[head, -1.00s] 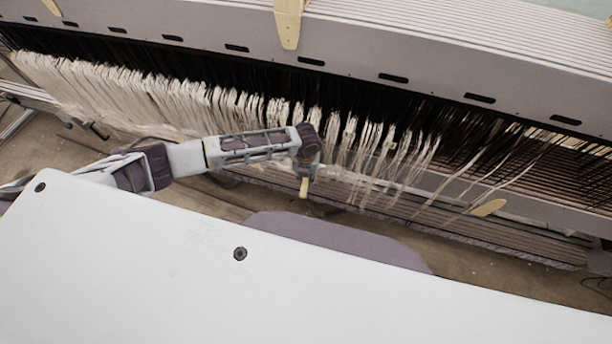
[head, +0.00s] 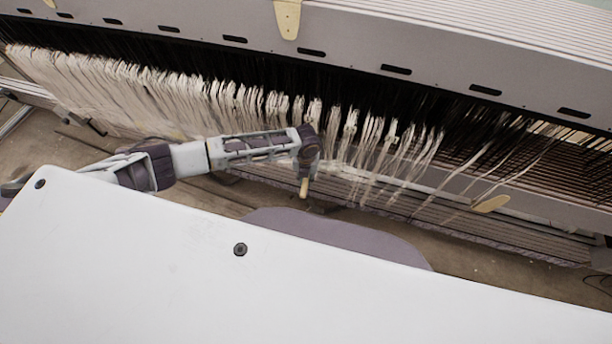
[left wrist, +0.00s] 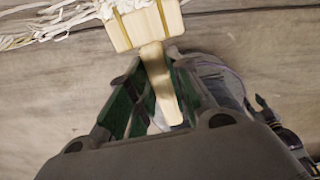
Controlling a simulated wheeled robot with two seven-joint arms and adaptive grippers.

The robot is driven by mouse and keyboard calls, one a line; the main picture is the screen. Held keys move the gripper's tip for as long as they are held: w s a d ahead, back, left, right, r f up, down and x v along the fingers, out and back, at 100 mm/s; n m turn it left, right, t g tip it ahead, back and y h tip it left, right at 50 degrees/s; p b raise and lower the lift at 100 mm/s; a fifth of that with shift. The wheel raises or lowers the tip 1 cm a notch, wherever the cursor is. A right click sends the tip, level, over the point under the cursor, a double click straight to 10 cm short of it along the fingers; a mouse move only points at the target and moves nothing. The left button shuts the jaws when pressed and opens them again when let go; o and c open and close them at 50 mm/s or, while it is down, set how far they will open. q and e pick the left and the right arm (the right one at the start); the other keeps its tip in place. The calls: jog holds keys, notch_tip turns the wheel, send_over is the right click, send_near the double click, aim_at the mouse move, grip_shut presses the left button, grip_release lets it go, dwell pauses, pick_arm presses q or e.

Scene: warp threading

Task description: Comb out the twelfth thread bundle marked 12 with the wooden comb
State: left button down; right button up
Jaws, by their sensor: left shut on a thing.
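A pale wooden comb (left wrist: 150,25) shows in the left wrist view, its handle between the green-padded fingers of my left gripper (left wrist: 150,100), which is shut on it. Its head overlaps white threads at the top of that view. In the head view my left gripper (head: 305,165) is in front of the hanging white thread bundles (head: 165,92), and the end of the comb handle (head: 304,188) points down below it. The number marks on the bundles are too small to read. I cannot tell which bundle the comb touches. My right gripper is not in view.
A long grey loom beam (head: 440,75) with dark slots runs above the threads. Slatted bars (head: 440,215) lie below them. Looser, thinner threads spread at the right. A white panel (head: 150,260) fills the foreground.

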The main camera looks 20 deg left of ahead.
aim_at(303, 187)
pick_arm(q)
jog(key=shift+w, duration=0.1)
jog(key=shift+f+b, duration=0.95)
jog(key=shift+f, duration=0.85)
jog(key=shift+s+r+p, duration=0.15)
jog(key=shift+s+p, duration=0.85)
jog(key=shift+s, duration=0.2)
jog(key=shift+s+p, duration=0.55)
jog(key=shift+s, duration=0.35)
